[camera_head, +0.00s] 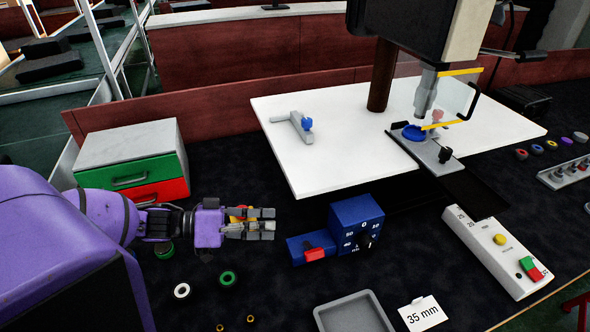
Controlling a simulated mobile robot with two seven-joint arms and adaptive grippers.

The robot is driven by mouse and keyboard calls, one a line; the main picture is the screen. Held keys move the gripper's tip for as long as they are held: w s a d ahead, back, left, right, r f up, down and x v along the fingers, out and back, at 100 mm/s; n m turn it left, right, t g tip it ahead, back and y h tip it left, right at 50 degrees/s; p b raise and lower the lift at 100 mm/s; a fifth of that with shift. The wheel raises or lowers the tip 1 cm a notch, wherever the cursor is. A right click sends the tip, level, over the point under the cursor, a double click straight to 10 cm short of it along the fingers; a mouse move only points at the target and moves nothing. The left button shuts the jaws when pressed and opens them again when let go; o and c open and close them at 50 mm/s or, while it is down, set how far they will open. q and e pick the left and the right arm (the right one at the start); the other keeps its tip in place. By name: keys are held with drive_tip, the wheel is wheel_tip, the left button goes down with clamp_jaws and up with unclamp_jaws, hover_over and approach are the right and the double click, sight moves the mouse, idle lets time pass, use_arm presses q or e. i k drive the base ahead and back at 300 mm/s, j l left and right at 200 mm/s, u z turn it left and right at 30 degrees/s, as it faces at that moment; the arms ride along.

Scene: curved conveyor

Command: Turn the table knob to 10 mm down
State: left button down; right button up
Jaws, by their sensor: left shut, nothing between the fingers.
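The table knob is a black dial (365,242) on the front of a blue box (356,211), with white numbers around it. I cannot read its pointer's setting clearly. A lower blue block with a red switch (315,254) adjoins the box on its left. The white table plate (330,170) is behind the box, under the drill press (424,95). My left gripper (273,225) comes in from the left, its fingers shut, pointing right. It is left of the blue box and apart from it. My right gripper is out of view.
A drawer cabinet with green and red fronts (148,171) stands behind my left arm. Rings (181,291) lie on the dark bench near my gripper. A grey tray (352,312) and a "35 mm" card (423,313) are in front. A white control box (496,250) stands right.

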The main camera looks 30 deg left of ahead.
sight(366, 242)
drive_tip(key=k+l, duration=0.8)
drive_tip(key=l, duration=0.1)
